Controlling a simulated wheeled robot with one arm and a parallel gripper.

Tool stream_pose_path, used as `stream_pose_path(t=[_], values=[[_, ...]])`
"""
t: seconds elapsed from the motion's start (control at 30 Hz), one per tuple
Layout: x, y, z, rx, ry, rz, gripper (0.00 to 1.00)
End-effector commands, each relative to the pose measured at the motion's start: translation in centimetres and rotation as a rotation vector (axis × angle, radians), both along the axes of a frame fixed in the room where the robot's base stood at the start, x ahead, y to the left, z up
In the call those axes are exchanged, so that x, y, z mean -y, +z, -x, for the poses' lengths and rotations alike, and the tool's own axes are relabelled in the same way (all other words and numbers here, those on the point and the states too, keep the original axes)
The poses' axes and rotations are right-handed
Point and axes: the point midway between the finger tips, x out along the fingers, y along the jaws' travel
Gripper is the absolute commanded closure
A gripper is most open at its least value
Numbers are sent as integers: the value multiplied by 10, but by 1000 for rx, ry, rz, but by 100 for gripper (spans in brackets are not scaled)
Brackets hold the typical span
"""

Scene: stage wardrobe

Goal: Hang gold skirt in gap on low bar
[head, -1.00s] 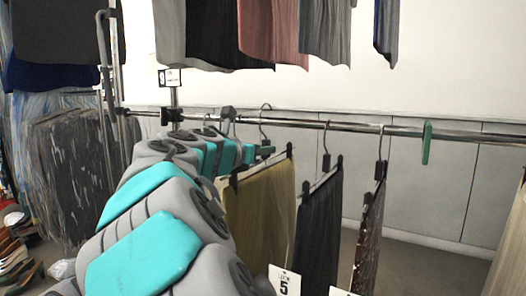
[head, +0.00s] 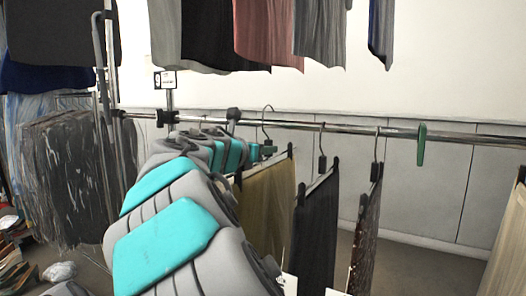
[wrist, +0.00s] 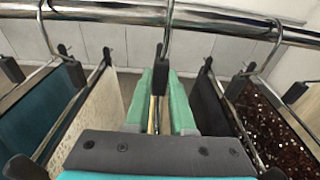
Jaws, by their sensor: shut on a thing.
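The gold skirt (head: 268,205) hangs upright from a hanger beside the black skirt (head: 317,230), on its left. Its hook (head: 267,112) rises above the low bar (head: 350,128), higher than the neighbouring hooks. My gripper (wrist: 160,95) has green fingers shut on the gold skirt's hanger, just below the bar in the wrist view. A thin strip of gold shows between the fingers. In the head view my arm mostly hides the gripper. I cannot tell whether the hook rests on the bar.
A cream garment (wrist: 95,110) and a teal one (wrist: 40,115) hang left of my gripper. The black skirt and a brown sequinned garment (head: 365,240) hang to its right. A green clip (head: 421,145) sits on the bar further right. More garments hang above.

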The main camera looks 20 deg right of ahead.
Motion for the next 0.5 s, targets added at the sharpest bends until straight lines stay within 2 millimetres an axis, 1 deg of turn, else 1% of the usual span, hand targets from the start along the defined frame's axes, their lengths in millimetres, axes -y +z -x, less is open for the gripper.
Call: stream_pose_path(t=[0.5], values=[[18, 1, -15, 2, 2, -1, 100]])
